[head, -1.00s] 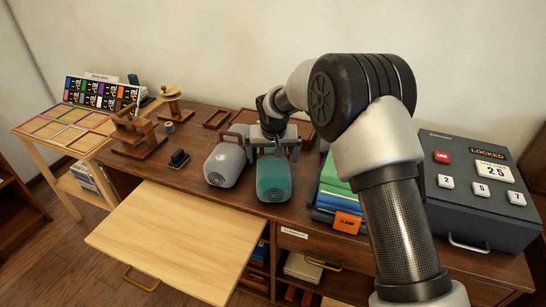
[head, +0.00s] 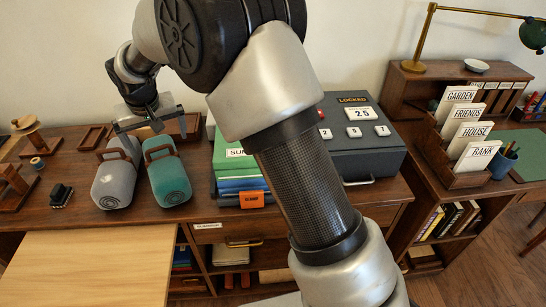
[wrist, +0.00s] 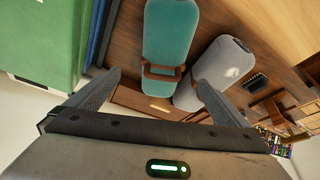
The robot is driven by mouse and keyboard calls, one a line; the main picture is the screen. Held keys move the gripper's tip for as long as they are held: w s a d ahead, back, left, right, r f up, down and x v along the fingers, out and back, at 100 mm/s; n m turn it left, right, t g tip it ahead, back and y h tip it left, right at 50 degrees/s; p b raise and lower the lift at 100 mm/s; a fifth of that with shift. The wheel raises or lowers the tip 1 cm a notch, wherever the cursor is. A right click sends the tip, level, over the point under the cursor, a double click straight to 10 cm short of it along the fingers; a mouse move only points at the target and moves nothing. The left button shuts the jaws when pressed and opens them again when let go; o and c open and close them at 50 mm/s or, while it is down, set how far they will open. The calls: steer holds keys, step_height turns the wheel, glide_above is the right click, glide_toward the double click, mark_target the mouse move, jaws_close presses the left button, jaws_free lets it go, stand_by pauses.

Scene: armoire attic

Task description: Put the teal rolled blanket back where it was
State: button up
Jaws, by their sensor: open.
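The teal rolled blanket (head: 170,180) lies on the dark wooden desk, right of a similar grey roll (head: 114,183). The grey roll also shows there (wrist: 222,72). My gripper (head: 140,128) is open and empty. It is above and a little behind the two rolls, with the teal roll's handle between its fingers as seen in the wrist view (wrist: 158,78).
A stack of green and blue folders (head: 240,170) stands right of the teal roll, with a dark lockbox (head: 362,150) beyond. Small wooden items and a tape roll (head: 37,163) are at left. A pale board (head: 90,265) juts out in front. A letter rack (head: 455,170) stands far right.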

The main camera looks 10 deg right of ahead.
steer(key=s+d+r+m+h, duration=0.1)
steer(key=s+d+r, duration=0.6)
steer(key=d, duration=0.3)
steer(key=s+d+r+m, duration=0.1)
steer(key=s+d+r, duration=0.65)
steer(key=d, duration=0.25)
steer(key=s+d, duration=0.4)
steer(key=s, duration=0.5)
steer(key=s+d+f+t, duration=0.1)
steer(key=s+d, duration=0.3)
steer(key=s, duration=0.4)
steer(key=shift+s+d+f+m, duration=0.25)
steer(key=shift+s+d+m, duration=0.1)
steer(key=shift+d+m, duration=0.05)
